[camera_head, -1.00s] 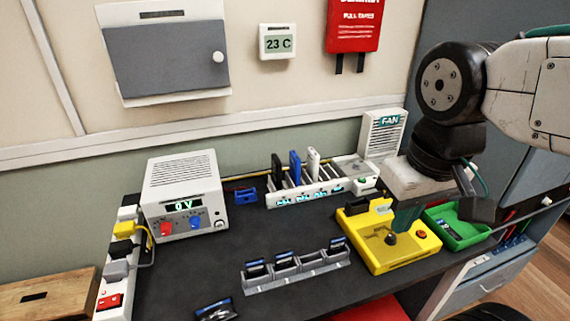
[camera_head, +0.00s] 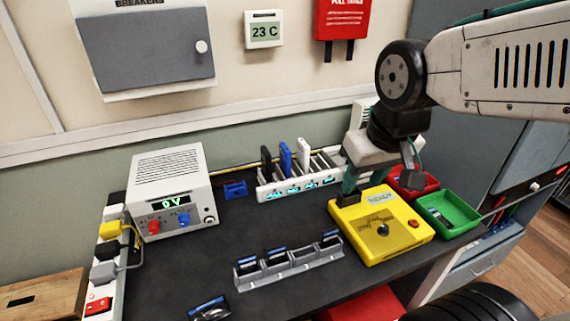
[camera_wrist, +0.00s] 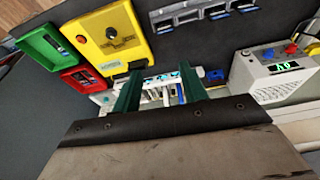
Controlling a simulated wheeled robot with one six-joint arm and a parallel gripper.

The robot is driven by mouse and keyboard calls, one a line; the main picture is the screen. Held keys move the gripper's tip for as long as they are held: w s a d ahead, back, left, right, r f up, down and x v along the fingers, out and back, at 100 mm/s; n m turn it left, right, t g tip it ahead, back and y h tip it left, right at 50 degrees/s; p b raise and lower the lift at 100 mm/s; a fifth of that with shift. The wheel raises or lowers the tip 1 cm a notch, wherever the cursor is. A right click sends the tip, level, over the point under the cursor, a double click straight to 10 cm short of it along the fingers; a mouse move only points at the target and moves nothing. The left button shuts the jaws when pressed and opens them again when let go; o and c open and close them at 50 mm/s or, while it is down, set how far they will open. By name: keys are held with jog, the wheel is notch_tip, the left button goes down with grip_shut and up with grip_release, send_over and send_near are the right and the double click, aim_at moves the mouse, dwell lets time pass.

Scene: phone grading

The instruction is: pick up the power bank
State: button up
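No object is plainly marked as the power bank. Three slim upright blocks stand in a white slotted rack (camera_head: 263,194) at the back of the table: a black one (camera_head: 266,162), a blue one (camera_head: 285,159) and a white one (camera_head: 303,156). Which of them is the power bank I cannot tell. My gripper (camera_head: 382,168) is to the right of these blocks, above the area behind the yellow device. In the wrist view its two green fingers (camera_wrist: 160,92) are spread apart with nothing held, and part of the rack shows between and beyond them.
A yellow device (camera_head: 392,243) stands below my gripper, with red (camera_head: 427,185) and green (camera_head: 447,214) bins to its right. A grey holder (camera_head: 290,272) with several dark blue-edged items is in front. A white power supply (camera_head: 172,165) is at left.

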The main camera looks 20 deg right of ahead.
aim_at(283, 147)
jog(key=w+f+t, duration=0.3)
jog(key=w+f, duration=0.1)
jog(key=w, duration=0.5)
jog(key=w+a+f+t, duration=0.1)
jog(key=w+f+t, duration=0.3)
jog(key=w, duration=0.6)
jog(key=w+a+f+t, duration=0.1)
jog(key=w+f+t, duration=0.3)
jog(key=w, duration=0.6)
jog(key=shift+w+f, duration=0.15)
jog(key=shift+f, duration=0.4)
jog(key=f+t, duration=0.1)
jog(key=w+f+t, duration=0.1)
jog(key=shift+a+f+n+t+y, duration=0.2)
jog(key=shift+f+n+t+y, duration=0.1)
jog(key=shift+y, duration=0.1)
jog(key=shift+s+f+t, duration=0.1)
jog(key=shift+f+t, duration=0.2)
jog(key=shift+t, duration=0.3)
jog(key=w, duration=0.7)
jog(key=shift+w+a, duration=0.15)
jog(key=shift+a, duration=0.1)
grip_shut()
